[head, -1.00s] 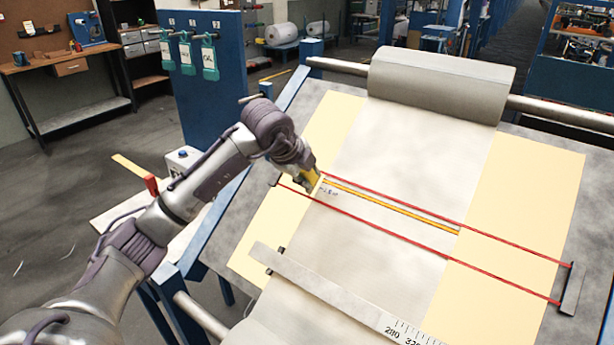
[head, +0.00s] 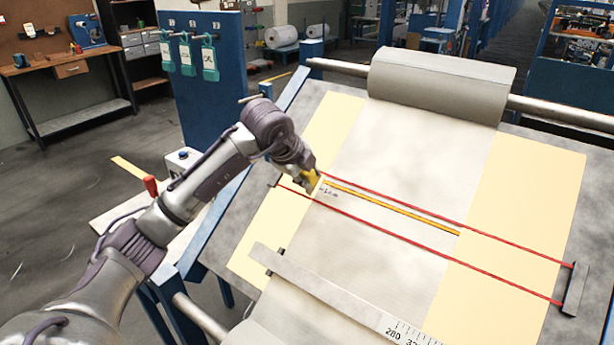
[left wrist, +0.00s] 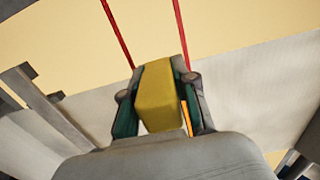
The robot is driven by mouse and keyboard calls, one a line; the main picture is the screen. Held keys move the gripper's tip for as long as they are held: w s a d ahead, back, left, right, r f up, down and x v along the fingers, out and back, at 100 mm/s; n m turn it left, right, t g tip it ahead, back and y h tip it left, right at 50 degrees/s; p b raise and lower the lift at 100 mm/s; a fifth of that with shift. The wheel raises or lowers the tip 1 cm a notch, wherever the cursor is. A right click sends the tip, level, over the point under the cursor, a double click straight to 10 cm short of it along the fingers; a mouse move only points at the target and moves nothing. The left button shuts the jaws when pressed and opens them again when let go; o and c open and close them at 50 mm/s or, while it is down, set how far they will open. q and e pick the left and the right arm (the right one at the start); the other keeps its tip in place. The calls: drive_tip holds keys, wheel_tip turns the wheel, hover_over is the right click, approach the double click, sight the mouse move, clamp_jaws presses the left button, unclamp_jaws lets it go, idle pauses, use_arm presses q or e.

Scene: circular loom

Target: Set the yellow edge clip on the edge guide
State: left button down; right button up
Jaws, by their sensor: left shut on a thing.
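The yellow edge clip (left wrist: 158,98) is between the fingers of my left gripper (left wrist: 158,105) in the left wrist view. In the head view my left gripper (head: 311,184) is shut on the clip (head: 312,181), at the left edge of the grey fabric, by the left end of the yellow strip. Two red lines (head: 400,238) cross the fabric like an edge guide, one on each side of the strip; they also show in the left wrist view (left wrist: 118,32). I cannot tell whether the clip touches the fabric. My right gripper is not in view.
The grey fabric (head: 385,150) comes off a roll (head: 440,85) at the back over a tilted table with cream panels (head: 510,200). A ruler bar (head: 340,297) crosses the front. A dark end bracket (head: 573,290) stands at right. A blue post panel (head: 205,95) stands behind my left arm.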

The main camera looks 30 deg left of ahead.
use_arm(q)
drive_tip(key=shift+f, duration=0.3)
idle(0.4)
drive_tip(key=c, duration=1.1)
unclamp_jaws()
drive_tip(key=shift+o, duration=1.4)
drive_tip(key=shift+f, duration=0.1)
drive_tip(key=shift+w+f, duration=0.1)
drive_tip(key=shift+w, duration=0.15)
drive_tip(key=v, duration=1.2)
